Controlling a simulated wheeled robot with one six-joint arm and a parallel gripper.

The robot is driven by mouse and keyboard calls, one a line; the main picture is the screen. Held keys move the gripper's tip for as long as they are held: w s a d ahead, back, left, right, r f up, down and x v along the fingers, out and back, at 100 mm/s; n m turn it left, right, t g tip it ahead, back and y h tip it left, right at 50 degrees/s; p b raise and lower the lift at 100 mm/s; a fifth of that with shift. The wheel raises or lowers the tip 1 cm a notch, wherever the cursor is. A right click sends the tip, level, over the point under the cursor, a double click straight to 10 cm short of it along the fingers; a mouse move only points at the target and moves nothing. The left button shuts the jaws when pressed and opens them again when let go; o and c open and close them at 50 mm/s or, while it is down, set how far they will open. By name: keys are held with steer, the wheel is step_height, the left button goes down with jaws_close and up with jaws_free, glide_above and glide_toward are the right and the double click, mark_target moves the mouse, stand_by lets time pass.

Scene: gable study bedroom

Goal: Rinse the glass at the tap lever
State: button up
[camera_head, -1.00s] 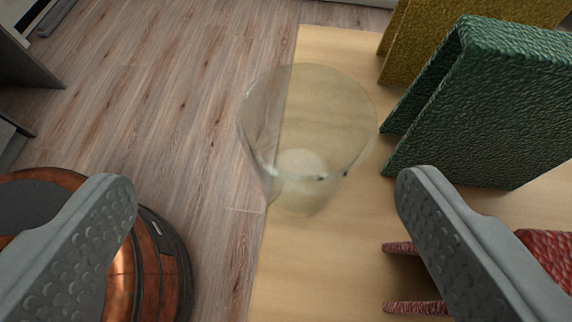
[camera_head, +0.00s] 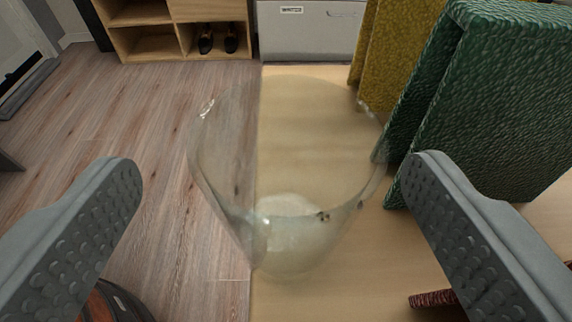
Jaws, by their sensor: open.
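A clear glass (camera_head: 290,240) stands at the left edge of a pale wooden surface (camera_head: 300,115), directly ahead of my gripper. It is wider at the rim than at its base, and a few small dark specks show on it. My gripper (camera_head: 275,185) is open, with one finger on each side of the glass in the picture. I see no contact between fingers and glass. No tap lever is in view.
Green (camera_head: 500,100) and yellow (camera_head: 395,50) textured upright objects stand on the right, the green one close to the right finger. A dark red piece (camera_head: 435,298) lies low right. Wooden floor (camera_head: 130,120) is at left, with a shoe shelf (camera_head: 155,45) and grey drawer front (camera_head: 305,38) behind.

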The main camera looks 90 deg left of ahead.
mark_target(286, 114)
steer(key=shift+w+x, duration=0.15)
steer(key=shift+x, duration=1.25)
steer(key=shift+w+x, duration=0.15)
steer(key=shift+x, duration=1.2)
steer(key=c, duration=1.3)
steer(key=shift+o, duration=0.2)
steer(key=shift+r, duration=0.15)
step_height(286, 114, up, 10)
